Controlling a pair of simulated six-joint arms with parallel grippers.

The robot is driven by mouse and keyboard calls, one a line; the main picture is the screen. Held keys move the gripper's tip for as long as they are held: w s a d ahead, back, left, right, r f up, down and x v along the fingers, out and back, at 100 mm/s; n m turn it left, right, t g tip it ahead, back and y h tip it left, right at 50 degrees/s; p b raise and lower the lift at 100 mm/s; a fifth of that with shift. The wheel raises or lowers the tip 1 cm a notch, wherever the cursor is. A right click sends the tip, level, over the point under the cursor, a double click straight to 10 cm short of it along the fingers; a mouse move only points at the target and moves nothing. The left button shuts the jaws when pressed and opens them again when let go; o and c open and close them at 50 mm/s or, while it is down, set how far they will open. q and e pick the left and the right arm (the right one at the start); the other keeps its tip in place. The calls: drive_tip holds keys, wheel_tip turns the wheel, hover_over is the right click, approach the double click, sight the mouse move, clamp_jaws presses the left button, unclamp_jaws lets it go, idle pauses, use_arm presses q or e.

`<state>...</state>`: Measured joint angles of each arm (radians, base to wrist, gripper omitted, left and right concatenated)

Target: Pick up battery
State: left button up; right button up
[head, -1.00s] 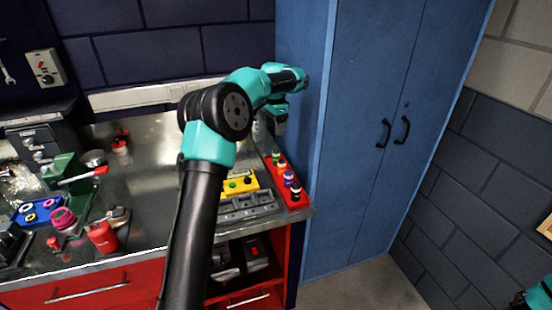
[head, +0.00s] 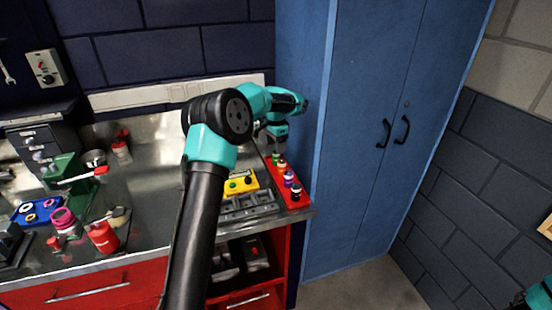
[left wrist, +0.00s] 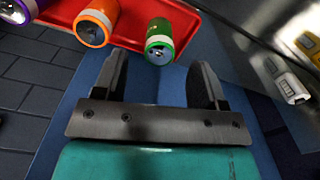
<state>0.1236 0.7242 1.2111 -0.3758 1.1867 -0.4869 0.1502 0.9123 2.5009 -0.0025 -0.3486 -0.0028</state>
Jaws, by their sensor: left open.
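Several batteries stand upright in a row on a red tray (head: 303,202) at the right end of the bench: a green one (head: 275,157), an orange-red one (head: 282,163), a purple one (head: 289,179) and a black one (head: 296,191). My left gripper (head: 277,149) is open and empty, just above the green end of the row. In the left wrist view, the green battery (left wrist: 158,42) lies ahead between the open fingertips (left wrist: 158,66), apart from them. The orange battery (left wrist: 92,28) and purple battery (left wrist: 18,10) are to the left on the red tray (left wrist: 182,14).
A yellow device (head: 241,184) and a grey compartment tray (head: 248,206) lie left of the red tray. A blue cabinet (head: 365,130) stands close on the right. A red bottle (head: 103,238) and other items fill the bench's left side.

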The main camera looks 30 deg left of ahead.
use_arm(q)
wheel_tip(320, 180, down, 4)
drive_tip(key=shift+r, duration=0.25)
drive_tip(key=c, duration=1.1)
drive_tip(key=shift+o, duration=0.2)
drive_tip(key=shift+r, duration=0.15)
wheel_tip(320, 180, up, 18)
drive_tip(key=shift+d, duration=0.1)
idle(0.6)
